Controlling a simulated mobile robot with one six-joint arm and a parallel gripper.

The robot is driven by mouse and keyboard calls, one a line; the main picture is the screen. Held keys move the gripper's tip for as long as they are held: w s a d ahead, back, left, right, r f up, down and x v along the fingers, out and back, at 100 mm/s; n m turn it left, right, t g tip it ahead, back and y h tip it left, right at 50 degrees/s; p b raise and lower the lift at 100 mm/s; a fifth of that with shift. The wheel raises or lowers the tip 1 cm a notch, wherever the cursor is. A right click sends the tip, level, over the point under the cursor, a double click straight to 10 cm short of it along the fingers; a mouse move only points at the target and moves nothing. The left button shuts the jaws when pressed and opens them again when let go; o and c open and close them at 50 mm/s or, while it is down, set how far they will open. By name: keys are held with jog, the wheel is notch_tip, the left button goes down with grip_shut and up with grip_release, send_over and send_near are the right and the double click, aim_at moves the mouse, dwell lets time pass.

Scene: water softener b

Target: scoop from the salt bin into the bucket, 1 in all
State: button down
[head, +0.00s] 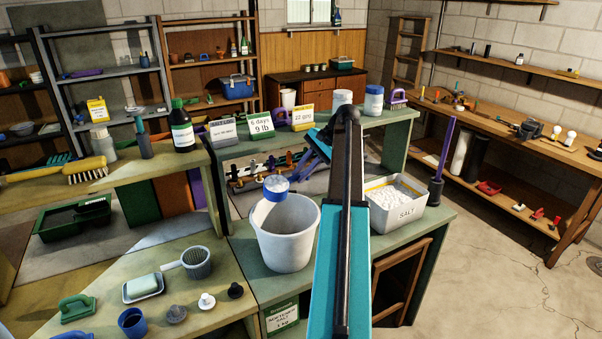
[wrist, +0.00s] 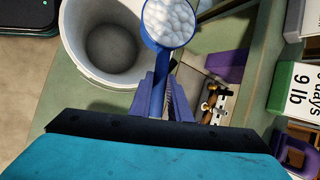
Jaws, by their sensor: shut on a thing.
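The white bucket (head: 283,240) stands on the green bench, and its grey inside, with no salt visible, shows in the wrist view (wrist: 85,72). My gripper (wrist: 160,85) is shut on the blue scoop (wrist: 152,40). White salt (wrist: 170,20) fills the scoop's bowl. In the head view the scoop (head: 275,188) is over the back of the bucket's rim. My arm covers part of the space between bucket and bin, and the fingertips are hard to make out there.
Cards, including a "6 days 9 lb" one (head: 259,126), and a dark bottle (head: 181,127) stand on the raised ledge behind. A strainer (head: 196,262), a soap dish (head: 143,288) and a blue cup (head: 132,323) lie on the bench at front left. Open floor is at right.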

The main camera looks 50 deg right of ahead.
jog(key=shift+s+a+f+t, duration=0.15)
jog(key=shift+s+t, duration=0.1)
jog(key=shift+t, duration=0.65)
jog(key=shift+f+n+t+b, duration=0.1)
jog(key=shift+n+t+b, duration=0.2)
jog(key=shift+t+b, duration=0.25)
jog(key=shift+s+t+b, duration=0.1)
jog(key=shift+t+b, duration=0.25)
jog(key=shift+b, duration=0.5)
jog(key=t+b, duration=0.1)
jog(key=b, duration=0.2)
jog(key=s+n+t+b, duration=0.1)
jog(key=t+b, duration=0.1)
jog(key=b, duration=0.2)
jog(key=shift+r+t+h, duration=0.3)
jog(key=shift+r, duration=0.1)
jog(key=shift+b, duration=0.3)
jog(key=shift+s+f+n+t+b, duration=0.25)
jog(key=shift+n+t+b, duration=0.15)
jog(key=shift+t+b, duration=0.5)
jog(key=shift+a+f+b, duration=0.1)
jog(key=shift+f+b, duration=0.1)
jog(key=shift+b, duration=0.75)
jog(key=shift+s+f+n+t+b, duration=0.25)
jog(key=shift+t+b, duration=0.25)
jog(key=shift+b, duration=0.3)
